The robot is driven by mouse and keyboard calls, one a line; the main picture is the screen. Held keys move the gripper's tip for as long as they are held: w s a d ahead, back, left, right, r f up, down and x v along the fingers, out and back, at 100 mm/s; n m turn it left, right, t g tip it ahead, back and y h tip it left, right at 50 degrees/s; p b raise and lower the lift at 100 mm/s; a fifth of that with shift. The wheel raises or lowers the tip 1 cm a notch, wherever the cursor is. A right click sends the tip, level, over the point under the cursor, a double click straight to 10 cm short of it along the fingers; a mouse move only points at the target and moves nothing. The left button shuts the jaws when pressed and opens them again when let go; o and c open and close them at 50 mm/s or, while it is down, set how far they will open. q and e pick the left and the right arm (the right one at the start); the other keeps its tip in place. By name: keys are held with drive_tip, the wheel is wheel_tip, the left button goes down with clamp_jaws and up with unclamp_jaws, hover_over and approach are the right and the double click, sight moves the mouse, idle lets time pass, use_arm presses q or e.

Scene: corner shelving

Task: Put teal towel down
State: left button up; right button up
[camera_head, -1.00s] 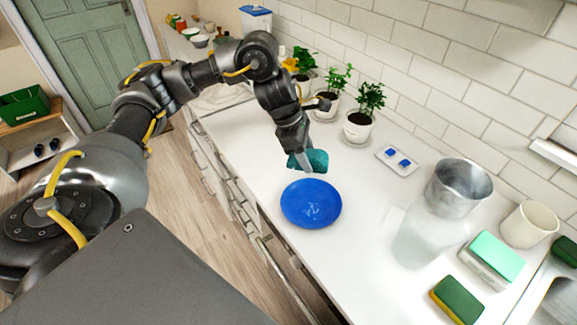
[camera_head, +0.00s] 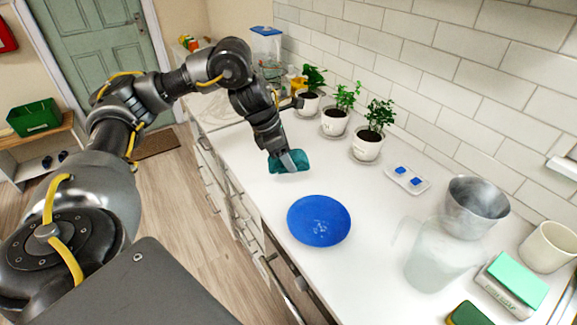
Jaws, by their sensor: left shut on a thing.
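The teal towel (camera_head: 297,161) is a small folded cloth at the counter's left part, behind the blue plate. My left gripper (camera_head: 286,160) points down and is shut on the towel. The towel is low over the white counter (camera_head: 258,181); I cannot tell whether it touches the surface. Part of the towel is hidden by the gripper. My right gripper is not in view.
A blue plate (camera_head: 319,220) lies in front of the towel. Several potted plants, one in a white pot (camera_head: 367,149), line the wall. A small tray (camera_head: 407,179), a clear pitcher (camera_head: 437,258) and a metal cup (camera_head: 474,206) stand to the right.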

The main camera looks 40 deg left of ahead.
use_arm(q)
drive_tip(key=w+a+f, duration=0.3)
drive_tip(key=w+f, duration=0.2)
drive_tip(key=w+a+f, duration=0.2)
drive_tip(key=w+f, duration=0.1)
drive_tip(key=shift+w+a, duration=0.1)
drive_tip(key=shift+a, duration=0.25)
drive_tip(key=shift+w+a+f, duration=0.1)
drive_tip(key=shift+f, duration=1.7)
drive_tip(key=shift+f+b, duration=0.15)
drive_tip(key=shift+b, duration=0.2)
drive_tip(key=o, duration=0.9)
drive_tip(key=shift+c, duration=0.2)
